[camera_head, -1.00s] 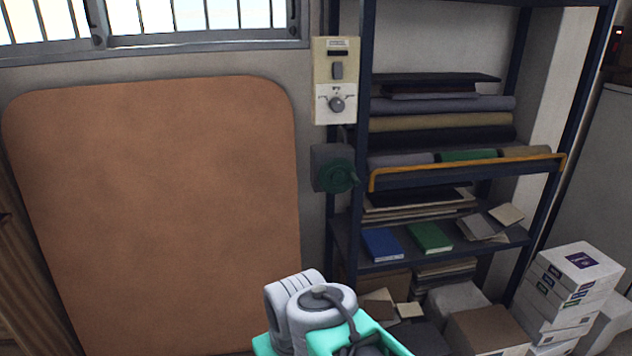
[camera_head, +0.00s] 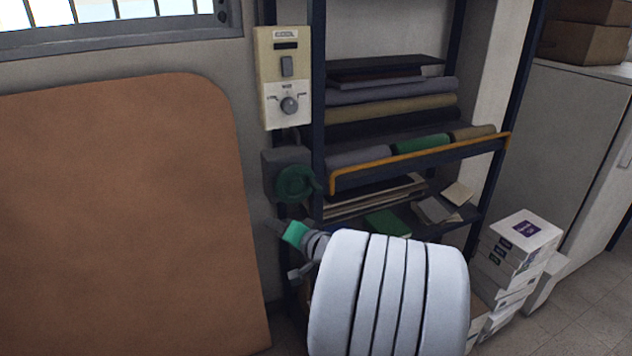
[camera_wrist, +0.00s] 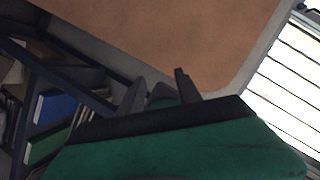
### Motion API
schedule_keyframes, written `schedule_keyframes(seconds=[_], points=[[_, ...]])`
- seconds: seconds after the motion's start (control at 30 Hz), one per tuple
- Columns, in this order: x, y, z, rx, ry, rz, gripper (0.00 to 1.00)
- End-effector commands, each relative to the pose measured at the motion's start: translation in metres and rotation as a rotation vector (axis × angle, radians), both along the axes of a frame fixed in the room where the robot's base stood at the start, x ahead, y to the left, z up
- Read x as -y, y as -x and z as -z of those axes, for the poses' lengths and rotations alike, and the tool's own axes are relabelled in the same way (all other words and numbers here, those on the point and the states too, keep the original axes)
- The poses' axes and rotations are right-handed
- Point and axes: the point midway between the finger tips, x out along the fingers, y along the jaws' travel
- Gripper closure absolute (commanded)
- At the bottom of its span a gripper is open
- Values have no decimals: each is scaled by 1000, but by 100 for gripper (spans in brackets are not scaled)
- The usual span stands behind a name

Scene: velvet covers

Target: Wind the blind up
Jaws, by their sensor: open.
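A dark green crank wheel (camera_head: 295,184) with a small handle on its right side sits on a grey wall box (camera_head: 279,160), beside the shelf post. My gripper (camera_head: 279,245) is open and empty, a little below the wheel and apart from it, with my pale wrist filling the lower middle. In the wrist view the two dark fingers of my gripper (camera_wrist: 157,82) stand apart. A dim greenish shape shows between them, too dark to make out. The window (camera_head: 120,22) is at the top left; I cannot make out the blind.
A cream control panel (camera_head: 284,78) with a switch and knob is above the wall box. A shelf rack with an orange rail (camera_head: 420,160) stands close on the right. A large brown board (camera_head: 120,220) leans on the left. White boxes (camera_head: 515,255) are stacked at the right.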

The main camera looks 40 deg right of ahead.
Motion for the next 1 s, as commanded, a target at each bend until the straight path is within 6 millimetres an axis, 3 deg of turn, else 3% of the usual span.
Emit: schedule_keyframes(seconds=[0.03, 0.1, 0.2, 0.33, 0.7, 1.0], points=[[42, 13, -15, 95, -66, 104, 59], [82, 30, -33, 211, -129, 206, 59], [112, 46, -48, 306, -176, 283, 59], [120, 38, -53, 327, -185, 295, 59], [137, -21, -52, 323, -182, 296, 59], [138, -25, -50, 324, -180, 296, 60]])
